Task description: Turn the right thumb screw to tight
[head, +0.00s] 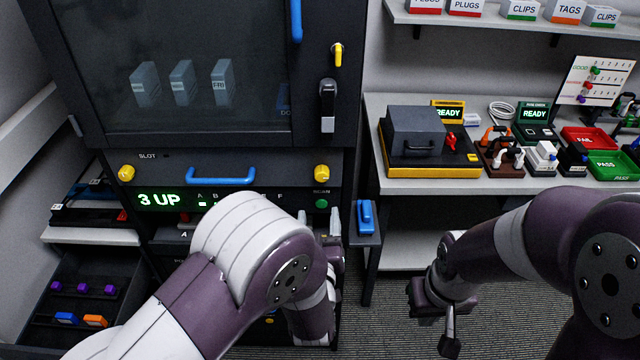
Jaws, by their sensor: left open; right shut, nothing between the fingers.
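The right thumb screw (321,173) is a yellow knob at the right end of the dark slot panel, above the green scan button. Its tight or loose marking is too small to read. A matching left thumb screw (127,173) sits at the panel's other end. My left gripper (322,219) is partly hidden behind my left arm. Its pale fingers show open below the right thumb screw and appear apart from it. My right gripper (448,344) is shut and empty, low over the floor at the right, well away from the panel.
A blue handle (221,176) spans the panel between the screws, above a green "3 UP" display (158,199). The cabinet door (200,125) above has a yellow key (338,54) and a dark latch (327,105). A workbench (375,108) with several items stands right.

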